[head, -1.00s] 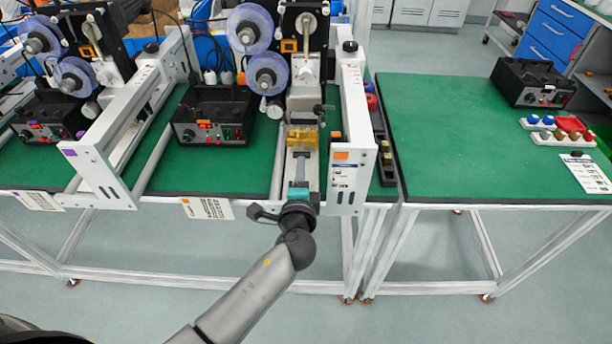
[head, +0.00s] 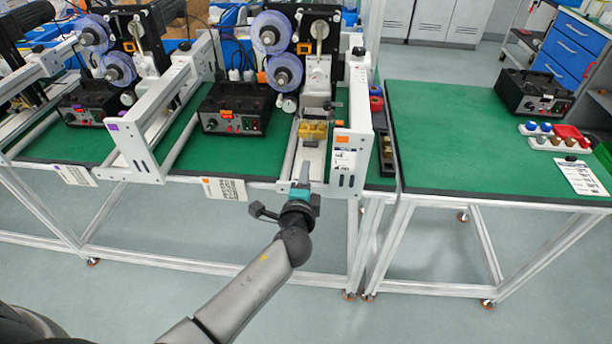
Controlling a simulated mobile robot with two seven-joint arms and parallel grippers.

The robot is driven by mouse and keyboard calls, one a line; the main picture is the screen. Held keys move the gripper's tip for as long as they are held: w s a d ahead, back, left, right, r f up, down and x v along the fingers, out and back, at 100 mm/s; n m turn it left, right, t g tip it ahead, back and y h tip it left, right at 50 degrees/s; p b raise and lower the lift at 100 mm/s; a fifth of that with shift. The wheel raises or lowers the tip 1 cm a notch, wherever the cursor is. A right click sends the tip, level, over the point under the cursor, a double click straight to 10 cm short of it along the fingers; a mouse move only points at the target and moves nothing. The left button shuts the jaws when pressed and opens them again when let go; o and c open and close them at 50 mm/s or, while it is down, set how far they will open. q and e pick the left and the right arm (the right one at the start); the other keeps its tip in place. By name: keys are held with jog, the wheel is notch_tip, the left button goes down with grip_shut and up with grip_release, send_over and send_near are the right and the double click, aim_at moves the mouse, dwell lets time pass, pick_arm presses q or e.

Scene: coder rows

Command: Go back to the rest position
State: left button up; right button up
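My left arm comes in from the bottom left. My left gripper (head: 304,168), past a teal band on the wrist, points at the front of a coder machine (head: 354,160) with a white frame. Its fingertips are just in front of a brass-coloured block (head: 312,132) in that machine, with a small gap in the picture. The fingers look narrow and small, and I cannot tell if they are open or shut. No held object can be made out. My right gripper is not in view.
A green-topped table (head: 460,140) stands at the right, with a black control box (head: 535,95) and a white rack of coloured knobs (head: 555,143). Another control box (head: 234,108) stands left of the machine. The grey floor (head: 430,300) in front is clear.

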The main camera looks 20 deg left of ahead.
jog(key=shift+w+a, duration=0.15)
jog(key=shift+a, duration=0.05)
pick_arm(q)
jog(key=s+a+f+n+g, duration=0.1)
jog(key=s+f+n+g, duration=0.15)
jog(key=s+n, duration=0.4)
jog(key=s+a+f+n+g, duration=0.2)
jog(key=s+n+g, duration=0.15)
jog(key=s, duration=0.55)
jog(key=s+d+r+n+g+h, duration=0.1)
jog(key=s+d+n+g+h, duration=0.15)
jog(key=s, duration=0.45)
jog(key=s+d+n+g+h, duration=0.1)
jog(key=s+d+g+h, duration=0.2)
jog(key=s, duration=0.5)
notch_tip(320, 180, down, 23)
jog(key=s+g+y+b, duration=0.1)
jog(key=s, duration=0.1)
jog(key=s+a+f+g+b, duration=0.1)
jog(key=s+a+f, duration=0.1)
jog(key=s+f, duration=1.3)
jog(key=shift+m+g, duration=0.35)
jog(key=shift+m, duration=0.1)
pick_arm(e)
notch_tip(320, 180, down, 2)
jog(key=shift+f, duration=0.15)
